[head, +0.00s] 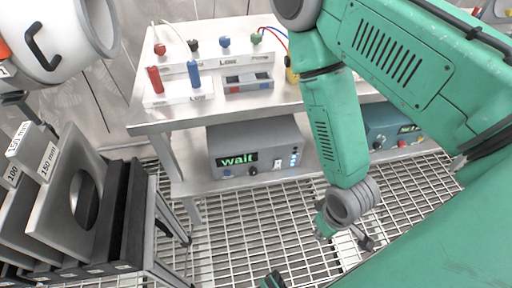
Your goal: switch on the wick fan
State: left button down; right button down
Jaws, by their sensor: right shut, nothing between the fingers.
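No thing here carries a readable wick fan label, so I cannot tell which one is the wick fan. A grey box (255,145) on the lower shelf has a green display reading "wait", a dark knob, a light switch and small blue lights. A teal box (392,128) with a small display stands further right, partly behind my right arm. A white round housing (62,40) with a black handle is at the top left. My right gripper (365,240) hangs low over the floor grating, small and partly seen, shut and empty, apart from the boxes. My left gripper cannot be made out.
A steel bench (150,118) carries a white block with red and blue cylinders (178,93), a panel with coloured knobs (224,58) and wires. A rack of grey plates (52,215) stands at the left. The grating (245,220) before the bench is clear.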

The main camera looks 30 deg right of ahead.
aim_at(277, 163)
jog(key=k+l+z, duration=0.1)
jog(key=z, duration=0.95)
jog(key=i+l, duration=0.35)
jog(key=l, duration=0.3)
